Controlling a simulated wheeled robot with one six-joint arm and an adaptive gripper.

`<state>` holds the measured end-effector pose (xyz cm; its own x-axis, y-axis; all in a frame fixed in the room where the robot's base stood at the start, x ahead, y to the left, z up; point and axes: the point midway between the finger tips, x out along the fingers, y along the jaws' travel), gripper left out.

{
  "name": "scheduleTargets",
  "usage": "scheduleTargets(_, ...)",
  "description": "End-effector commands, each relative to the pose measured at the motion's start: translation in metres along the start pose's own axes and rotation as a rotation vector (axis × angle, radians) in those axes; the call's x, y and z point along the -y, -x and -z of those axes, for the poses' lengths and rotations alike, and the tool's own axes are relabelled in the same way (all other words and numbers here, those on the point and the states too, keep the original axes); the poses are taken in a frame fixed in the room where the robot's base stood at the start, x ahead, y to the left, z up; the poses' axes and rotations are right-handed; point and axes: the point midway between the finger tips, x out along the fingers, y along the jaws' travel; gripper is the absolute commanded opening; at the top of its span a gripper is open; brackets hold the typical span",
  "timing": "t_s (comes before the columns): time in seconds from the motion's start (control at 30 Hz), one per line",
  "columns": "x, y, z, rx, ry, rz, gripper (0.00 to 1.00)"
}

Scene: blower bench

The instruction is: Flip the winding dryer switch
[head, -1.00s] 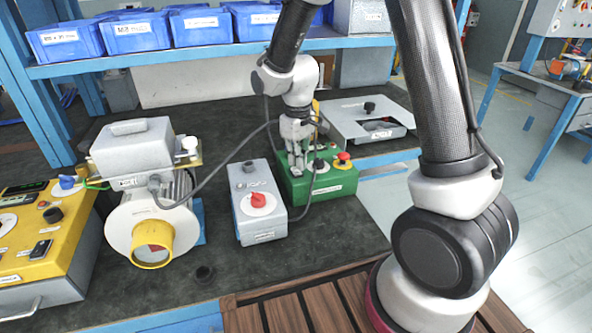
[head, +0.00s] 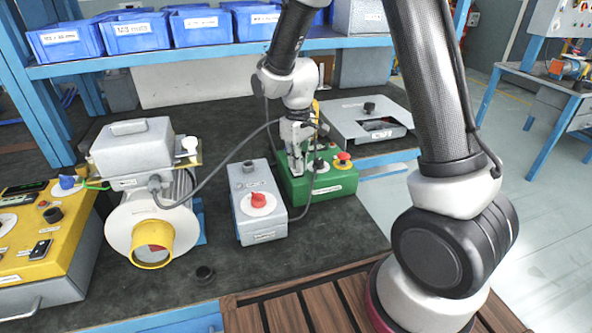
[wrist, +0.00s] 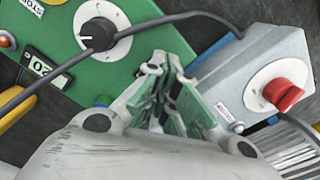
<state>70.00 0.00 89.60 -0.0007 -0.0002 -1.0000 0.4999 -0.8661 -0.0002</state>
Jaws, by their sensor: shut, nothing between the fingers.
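I cannot read which control is labelled as the winding dryer switch. A green control box (head: 325,184) stands on the bench, with a black knob on a white dial (wrist: 98,34) and a red button on yellow (head: 343,158). Left of it is a grey box with a red rotary switch (head: 258,200); this switch also shows in the wrist view (wrist: 282,94). My gripper (head: 297,173) points down over the left part of the green box, its fingers together and empty. In the wrist view the fingertips (wrist: 166,62) lie between the black knob and the grey box. Contact is unclear.
A grey blower with a yellow outlet (head: 152,246) stands at the left, beside a yellow control box (head: 50,262). A dark cable (head: 230,160) crosses near my gripper. A grey case (head: 365,118) lies behind right. Blue bins (head: 135,33) line the shelf.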

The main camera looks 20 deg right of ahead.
Motion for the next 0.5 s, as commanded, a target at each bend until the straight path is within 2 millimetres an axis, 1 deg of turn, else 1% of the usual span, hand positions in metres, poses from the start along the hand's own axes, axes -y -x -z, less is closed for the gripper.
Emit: scheduleTargets(0.5,0.0,-0.0079,0.0002,-0.001,0.0,0.0,0.0)
